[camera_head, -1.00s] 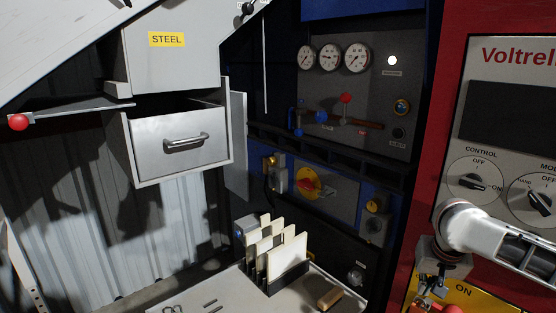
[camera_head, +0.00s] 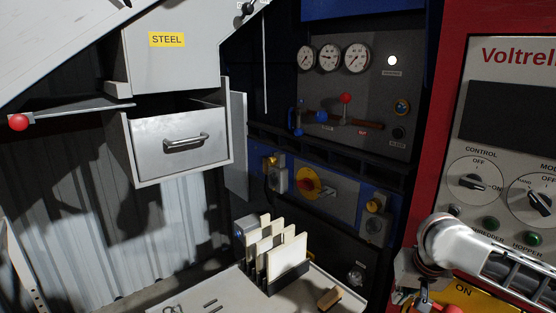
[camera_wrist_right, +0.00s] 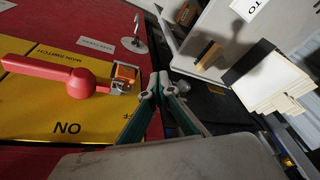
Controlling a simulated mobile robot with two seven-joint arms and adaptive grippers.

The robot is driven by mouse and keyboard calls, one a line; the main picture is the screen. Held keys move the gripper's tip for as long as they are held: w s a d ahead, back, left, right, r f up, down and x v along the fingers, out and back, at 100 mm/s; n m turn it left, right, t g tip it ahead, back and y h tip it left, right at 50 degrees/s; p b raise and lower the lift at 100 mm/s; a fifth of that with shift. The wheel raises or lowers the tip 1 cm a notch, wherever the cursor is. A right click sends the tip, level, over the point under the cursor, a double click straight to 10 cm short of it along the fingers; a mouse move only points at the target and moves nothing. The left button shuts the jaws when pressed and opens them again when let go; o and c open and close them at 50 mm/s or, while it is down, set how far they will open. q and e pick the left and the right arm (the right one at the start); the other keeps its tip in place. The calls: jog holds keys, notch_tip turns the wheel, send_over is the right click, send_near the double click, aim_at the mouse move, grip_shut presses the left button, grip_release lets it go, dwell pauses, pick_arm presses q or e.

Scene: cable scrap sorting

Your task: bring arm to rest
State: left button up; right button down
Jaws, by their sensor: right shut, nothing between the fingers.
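My right arm (camera_head: 450,245) comes in at the lower right of the head view, in front of the red control panel. My right gripper (camera_wrist_right: 159,86) shows in the wrist view with its green-edged fingers together and nothing between them. In the head view it is mostly cut off by the bottom edge. In the wrist view, the red main switch lever (camera_wrist_right: 80,72) lies on its yellow plate (camera_wrist_right: 40,105), to the left of the fingers and apart from them. My left gripper is not in view.
The red panel (camera_head: 435,120) with its dials is close to my right arm. A pale work surface (camera_head: 230,295) holds a rack of upright boards (camera_head: 288,258) and a wooden-handled brush (camera_head: 329,299). A steel drawer (camera_head: 180,145) stands open at the left.

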jog(key=s+a+f+n+t+y, duration=0.2)
jog(key=s+a+f+y, duration=0.1)
jog(key=a+f, duration=0.55)
jog(key=s+a+f+n+t+y, duration=0.1)
jog(key=s+a+f+n+y, duration=0.15)
jog(key=a+f, duration=0.6)
jog(key=s+d+f+t+h, duration=0.1)
jog(key=s+d+f, duration=0.2)
jog(key=s, duration=0.3)
jog(key=s+d+f+n+t+h, duration=0.1)
jog(key=s+d+f, duration=0.2)
jog(key=s, duration=0.3)
jog(key=s+d+f+n+t+h, duration=0.1)
jog(key=s+d+f, duration=0.2)
jog(key=s+f, duration=0.2)
jog(key=shift+s+d, duration=0.4)
jog(key=shift+s, duration=0.15)
jog(key=shift+f+h, duration=0.1)
jog(key=shift+h, duration=0.15)
